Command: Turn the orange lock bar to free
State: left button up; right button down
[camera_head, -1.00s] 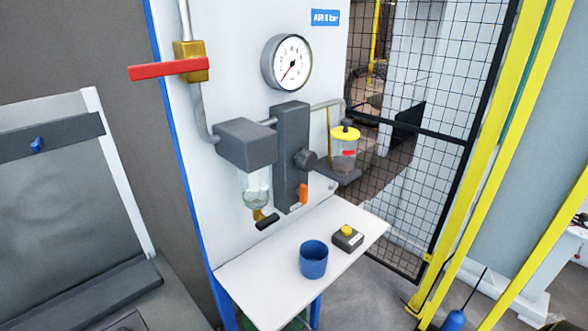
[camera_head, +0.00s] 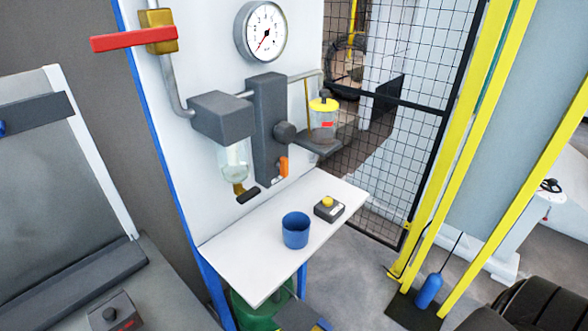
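The small orange lock bar (camera_head: 283,167) sits low on the right side of the dark grey upright block (camera_head: 268,130) on the white panel. It looks upright, with a small pale label beside its lower end. At this size I cannot tell its exact lock position. Neither of my grippers shows in this view, and nothing touches the bar.
A red lever (camera_head: 118,40) is upper left. The white shelf (camera_head: 240,260) below carries a blue cup (camera_head: 295,230) and a yellow-button box (camera_head: 328,208).

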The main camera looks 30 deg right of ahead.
aim_at(282, 164)
jog(key=k, duration=0.45)
jog(key=z, duration=2.75)
jog(key=i, duration=2.45)
jog(key=u, duration=2.7)
